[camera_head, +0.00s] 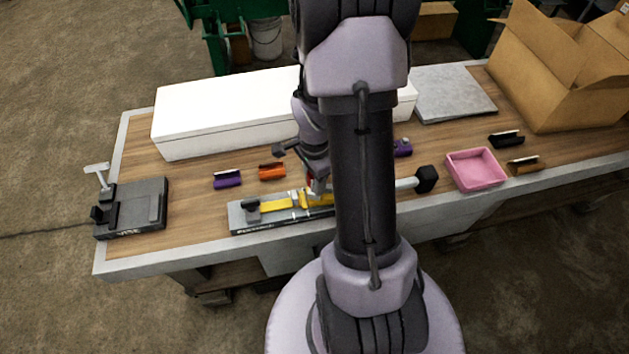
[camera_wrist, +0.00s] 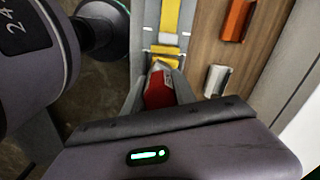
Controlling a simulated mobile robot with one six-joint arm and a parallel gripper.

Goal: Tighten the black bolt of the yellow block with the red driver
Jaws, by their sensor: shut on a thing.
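My gripper (camera_head: 318,186) is low over the grey vise (camera_head: 238,217) at the table's front edge, partly behind my own arm. In the wrist view my gripper (camera_wrist: 160,78) is shut on the red driver (camera_wrist: 158,90), with a finger on each side. A bit of red driver (camera_head: 310,181) also shows in the head view. Yellow parts (camera_head: 279,204) lie along the vise, and the yellow block (camera_wrist: 166,50) is just beyond the driver in the wrist view. I cannot tell whether the driver touches it. The black bolt is not visible in either view.
Purple (camera_head: 228,179) and orange (camera_head: 271,171) holders stand behind the vise. A second black vise (camera_head: 140,205) is at left, a pink tray (camera_head: 475,168) at right. A long white box (camera_head: 225,110) and an open carton (camera_head: 560,75) stand at the back.

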